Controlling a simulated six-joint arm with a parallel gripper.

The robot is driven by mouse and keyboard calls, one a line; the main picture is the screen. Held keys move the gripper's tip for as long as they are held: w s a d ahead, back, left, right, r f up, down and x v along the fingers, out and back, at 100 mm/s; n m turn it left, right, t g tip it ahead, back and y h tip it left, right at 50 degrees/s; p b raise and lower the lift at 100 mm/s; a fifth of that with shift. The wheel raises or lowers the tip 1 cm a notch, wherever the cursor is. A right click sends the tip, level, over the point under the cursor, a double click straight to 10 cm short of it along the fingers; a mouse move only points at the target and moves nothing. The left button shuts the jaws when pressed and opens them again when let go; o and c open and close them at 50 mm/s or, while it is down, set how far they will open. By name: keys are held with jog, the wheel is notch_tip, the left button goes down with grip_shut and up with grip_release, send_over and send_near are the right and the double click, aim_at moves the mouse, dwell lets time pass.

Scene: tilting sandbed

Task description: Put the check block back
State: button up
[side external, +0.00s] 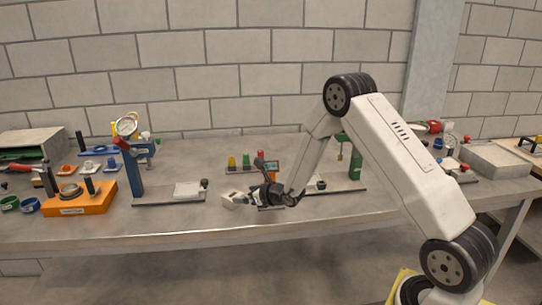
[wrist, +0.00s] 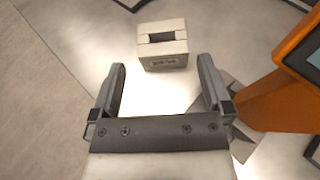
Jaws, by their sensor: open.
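A pale block (wrist: 162,60) with a dark slot in its top and a small label on its front, apparently the check block, sits on a light surface in the wrist view. My gripper (wrist: 161,78) is open and empty, its two dark fingers spread. The block lies just ahead of the fingertips, apart from them, roughly centred between them. In the side external view my gripper (side external: 247,199) is low over the table's front middle.
An orange housing with a screen (wrist: 286,85) stands close to my right finger. In the side external view, a blue dial-gauge stand (side external: 133,175) and an orange fixture (side external: 80,203) are left. A green stand (side external: 356,162) is behind my arm. Brick wall behind.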

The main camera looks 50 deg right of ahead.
aim_at(231, 194)
jog(key=shift+x, duration=1)
jog(key=shift+f, duration=0.1)
jog(key=shift+x, duration=2.55)
jog(key=shift+d, duration=0.1)
grip_shut()
